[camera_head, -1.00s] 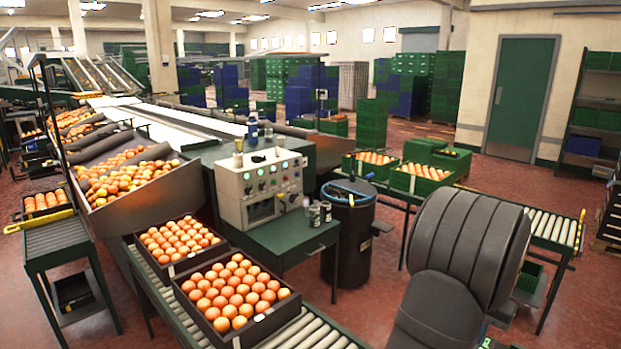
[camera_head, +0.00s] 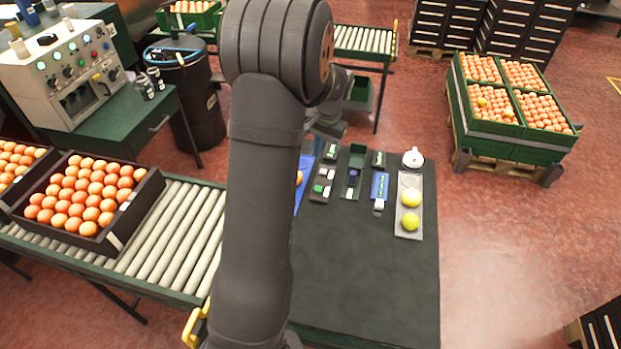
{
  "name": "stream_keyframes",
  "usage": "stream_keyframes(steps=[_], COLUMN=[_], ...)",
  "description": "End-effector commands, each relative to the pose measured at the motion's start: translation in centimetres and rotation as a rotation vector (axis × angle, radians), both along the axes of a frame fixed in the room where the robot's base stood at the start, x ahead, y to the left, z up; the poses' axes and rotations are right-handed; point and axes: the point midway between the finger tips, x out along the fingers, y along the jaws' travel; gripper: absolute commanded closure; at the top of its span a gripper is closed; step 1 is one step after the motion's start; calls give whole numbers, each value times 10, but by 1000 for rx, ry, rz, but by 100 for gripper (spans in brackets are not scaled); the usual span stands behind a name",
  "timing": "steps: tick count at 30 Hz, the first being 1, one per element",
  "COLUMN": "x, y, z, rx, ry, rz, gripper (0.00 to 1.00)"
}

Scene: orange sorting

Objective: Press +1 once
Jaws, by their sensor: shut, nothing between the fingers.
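No +1 marking can be read on anything in view. Small devices with white and green key-like patches (camera_head: 322,186) lie on the dark mat (camera_head: 365,285) of the table, right of my arm. A blue item with a light lower end (camera_head: 379,189) lies to their right. A round white device (camera_head: 413,158) sits at the far end of a grey tray (camera_head: 403,231). My arm rises through the middle of the view and bends over at the top. My gripper does not show; the arm hides part of the table's left side.
Two yellow fruits (camera_head: 410,209) sit in the grey tray. A roller conveyor (camera_head: 175,235) with a crate of oranges (camera_head: 82,195) is on the left. A control box (camera_head: 62,75) stands behind it. A green bin of oranges (camera_head: 513,100) is on the right. The near mat is clear.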

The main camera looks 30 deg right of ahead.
Motion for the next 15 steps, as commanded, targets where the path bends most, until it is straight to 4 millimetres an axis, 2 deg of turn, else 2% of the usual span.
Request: stream_keyframes(steps=[1, 6, 15], x=[-3, -4, -5], y=[1, 5, -7], z=[-9, -28, -44], rx=[54, 237, 486], ry=[-26, -132, -284], rz=[-70, -322, -720], gripper=[100, 100, 100])
